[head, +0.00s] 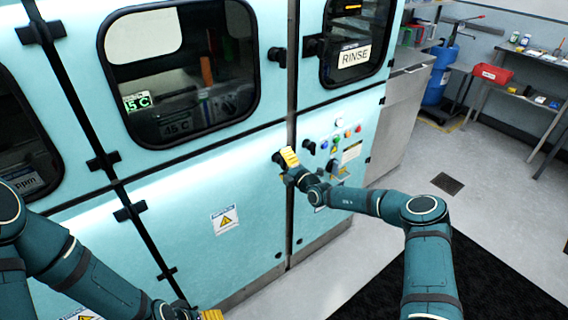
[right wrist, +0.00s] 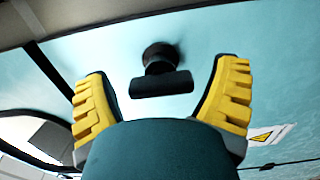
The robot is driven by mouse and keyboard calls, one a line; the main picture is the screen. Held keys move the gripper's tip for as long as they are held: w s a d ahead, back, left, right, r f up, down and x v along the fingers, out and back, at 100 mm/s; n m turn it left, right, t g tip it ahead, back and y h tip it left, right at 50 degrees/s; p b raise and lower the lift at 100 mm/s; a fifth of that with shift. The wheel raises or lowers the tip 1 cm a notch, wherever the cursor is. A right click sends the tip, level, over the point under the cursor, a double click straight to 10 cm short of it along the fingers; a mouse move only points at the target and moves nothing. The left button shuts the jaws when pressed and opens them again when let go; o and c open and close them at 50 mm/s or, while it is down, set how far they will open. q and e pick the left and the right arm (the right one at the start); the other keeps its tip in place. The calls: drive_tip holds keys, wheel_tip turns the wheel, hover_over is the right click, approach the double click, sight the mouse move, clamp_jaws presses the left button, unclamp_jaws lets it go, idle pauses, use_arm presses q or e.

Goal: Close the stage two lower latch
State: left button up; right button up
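A black T-shaped latch handle (right wrist: 161,84) stands out from the light blue panel in the right wrist view. Its bar lies level across that picture. My right gripper (right wrist: 162,105) is open, with one yellow finger on each side of the handle and gaps between. In the head view my right gripper (head: 288,158) is at the right edge of the middle lower panel, close to the seam; it hides most of the latch there. My left gripper (head: 210,315) shows only as a yellow fingertip at the bottom edge, so its opening cannot be told.
Another black latch (head: 277,54) sits higher beside the windowed door. The RINSE door (head: 357,42) is right of the seam, above a panel of coloured buttons (head: 347,135). A warning label (head: 225,220) is on the lower panel. Open floor (head: 440,150) lies to the right.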

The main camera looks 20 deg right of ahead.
idle(0.3)
drive_tip(key=v, duration=1.2)
drive_tip(key=s+a+f+n+g+y, duration=0.2)
drive_tip(key=s+a+n+g+y, duration=0.1)
drive_tip(key=a+n, duration=0.3)
drive_tip(key=s+a+f+n+g+y, duration=0.1)
drive_tip(key=s+a+n+g+y, duration=0.2)
drive_tip(key=a, duration=0.4)
drive_tip(key=s+a+f+n+g+h, duration=0.1)
drive_tip(key=s+a+f+n+g, duration=0.25)
drive_tip(key=s+n, duration=0.35)
drive_tip(key=s+a+f+n+g, duration=0.3)
drive_tip(key=s+a+n+g, duration=0.2)
drive_tip(key=s+n, duration=0.15)
drive_tip(key=s+d+f+n+h, duration=0.1)
drive_tip(key=s+n, duration=0.5)
drive_tip(key=n, duration=0.7)
drive_tip(key=s+d+f+n+h+b, duration=0.1)
drive_tip(key=s+d+n+h, duration=0.2)
drive_tip(key=n, duration=0.9)
drive_tip(key=s+h, duration=0.3)
drive_tip(key=shift+s+f+n, duration=0.25)
drive_tip(key=shift+s+n, duration=0.1)
drive_tip(key=shift+s, duration=0.05)
